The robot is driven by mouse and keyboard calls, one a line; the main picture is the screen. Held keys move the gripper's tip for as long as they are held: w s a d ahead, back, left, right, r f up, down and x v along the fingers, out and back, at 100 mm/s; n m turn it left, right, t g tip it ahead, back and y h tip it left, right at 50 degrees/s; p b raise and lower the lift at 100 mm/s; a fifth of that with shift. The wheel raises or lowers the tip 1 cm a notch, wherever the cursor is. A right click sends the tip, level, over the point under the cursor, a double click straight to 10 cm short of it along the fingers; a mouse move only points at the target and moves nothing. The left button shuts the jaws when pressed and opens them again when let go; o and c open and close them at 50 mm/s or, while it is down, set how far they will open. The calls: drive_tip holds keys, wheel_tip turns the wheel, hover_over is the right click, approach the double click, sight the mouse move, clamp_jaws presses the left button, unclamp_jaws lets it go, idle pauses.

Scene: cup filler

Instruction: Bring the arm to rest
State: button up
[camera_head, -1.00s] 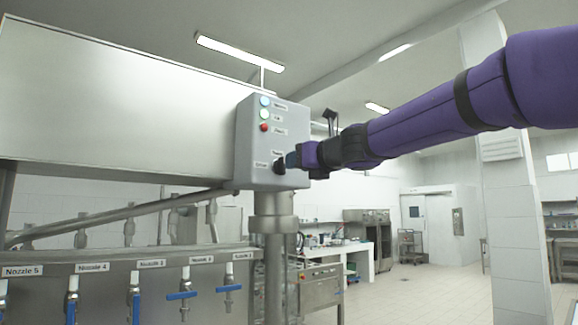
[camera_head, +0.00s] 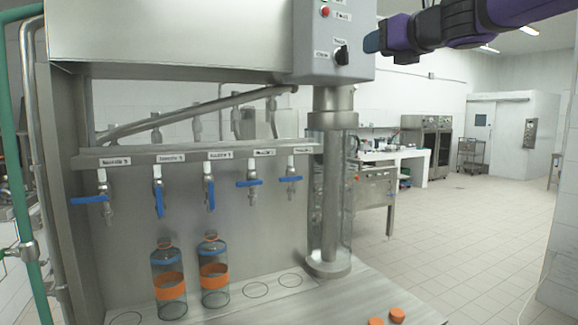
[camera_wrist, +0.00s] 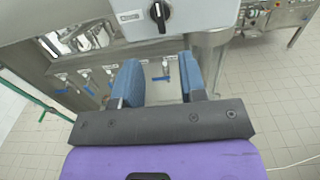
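My purple arm reaches in from the upper right of the head view. My gripper (camera_head: 371,42) is beside the grey control box (camera_head: 352,22), close to its black rotary knob (camera_head: 342,54). I cannot tell from the head view whether it touches the knob. In the wrist view my gripper (camera_wrist: 161,82) has its two blue finger pads apart with nothing between them. The control box (camera_wrist: 190,17) and the knob (camera_wrist: 158,14) are ahead of the fingers there.
Several nozzles with blue handles hang from the steel rail (camera_head: 190,154). Two clear bottles with orange bands, the left bottle (camera_head: 168,285) and the right bottle (camera_head: 213,270), stand below. Two orange caps (camera_head: 397,314) lie on the steel counter (camera_head: 345,300). A steel column (camera_head: 333,190) carries the box.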

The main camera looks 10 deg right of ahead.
drive_tip(key=s+d+f+n+g+h, duration=0.1)
drive_tip(key=s+f+n+g, duration=0.5)
drive_tip(key=s+f+n, duration=0.8)
drive_tip(key=s+d+f+n+g+h, duration=0.2)
drive_tip(key=s+f+n+g+h, duration=0.2)
drive_tip(key=s+f+n, duration=0.9)
wheel_tip(320, 180, down, 7)
drive_tip(key=n+g, duration=0.2)
drive_tip(key=n, duration=0.3)
drive_tip(key=shift+s+d+h, duration=0.25)
drive_tip(key=shift+s+h, duration=0.05)
drive_tip(key=shift+s, duration=0.05)
